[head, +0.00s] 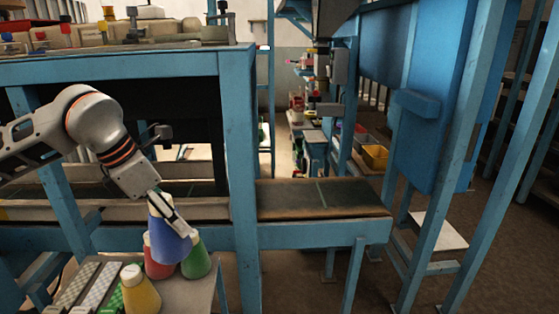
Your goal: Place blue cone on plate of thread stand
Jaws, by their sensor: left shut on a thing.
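My left gripper (172,212) comes in from the left and is shut on the blue cone (168,249). The cone is close to upright, wide end down, over the small table at the lower left. It partly hides the red cone (155,270) and the green cone (196,262). I cannot tell whether it touches them or the table. I cannot make out the thread stand or its plate for sure; small dark fixtures (135,28) stand on the bench top at the upper left. My right gripper is not in view.
A yellow cone (139,292) stands at the front of the small table (195,297), beside patterned strips (92,285). A blue frame post (240,180) rises close right of the cones. A dark belt (320,197) lies right of it. Blue machinery fills the right side.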

